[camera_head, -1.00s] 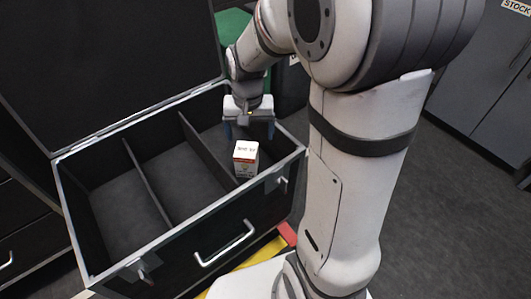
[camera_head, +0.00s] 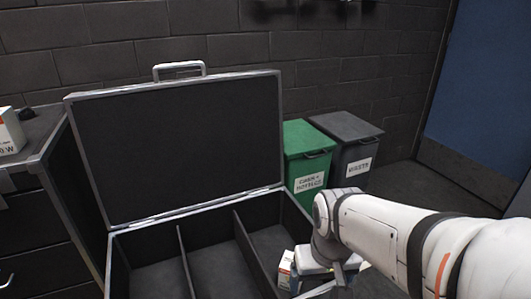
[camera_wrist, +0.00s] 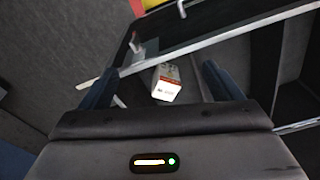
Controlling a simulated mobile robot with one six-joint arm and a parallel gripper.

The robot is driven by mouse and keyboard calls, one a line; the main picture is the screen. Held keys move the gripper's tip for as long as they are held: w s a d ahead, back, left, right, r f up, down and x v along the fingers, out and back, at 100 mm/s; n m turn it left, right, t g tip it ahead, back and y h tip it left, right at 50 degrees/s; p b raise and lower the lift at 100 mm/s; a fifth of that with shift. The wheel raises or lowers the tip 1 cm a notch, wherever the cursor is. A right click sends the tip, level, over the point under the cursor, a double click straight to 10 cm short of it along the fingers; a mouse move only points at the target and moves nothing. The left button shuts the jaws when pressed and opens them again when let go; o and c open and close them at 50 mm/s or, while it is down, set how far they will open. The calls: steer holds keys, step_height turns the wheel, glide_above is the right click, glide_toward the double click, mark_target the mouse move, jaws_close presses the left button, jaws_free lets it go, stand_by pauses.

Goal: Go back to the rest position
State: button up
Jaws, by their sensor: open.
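A small white box with orange-red print (camera_head: 287,268) sits in the right-hand compartment of the open black case (camera_head: 175,227), close to the front wall. In the wrist view the box (camera_wrist: 167,84) shows below and between the two fingers, with a gap on each side; it is not held. My gripper (camera_wrist: 160,82) is open and empty, above the case. In the head view my arm comes in from the right and its fingers are mostly hidden at the lower edge.
The case lid (camera_head: 180,150) stands upright at the back. A green bin (camera_head: 304,165) and a grey bin (camera_head: 350,150) stand behind the case on the right. A dark cabinet (camera_head: 35,200) is on the left with another box (camera_head: 8,132) on top. The other two case compartments look empty.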

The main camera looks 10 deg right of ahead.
step_height(320, 180, up, 28)
steer(key=t+p, duration=0.1)
steer(key=p, duration=2.3)
steer(key=shift+s+r, duration=0.2)
steer(key=shift+s, duration=0.05)
steer(key=shift+c, duration=0.5)
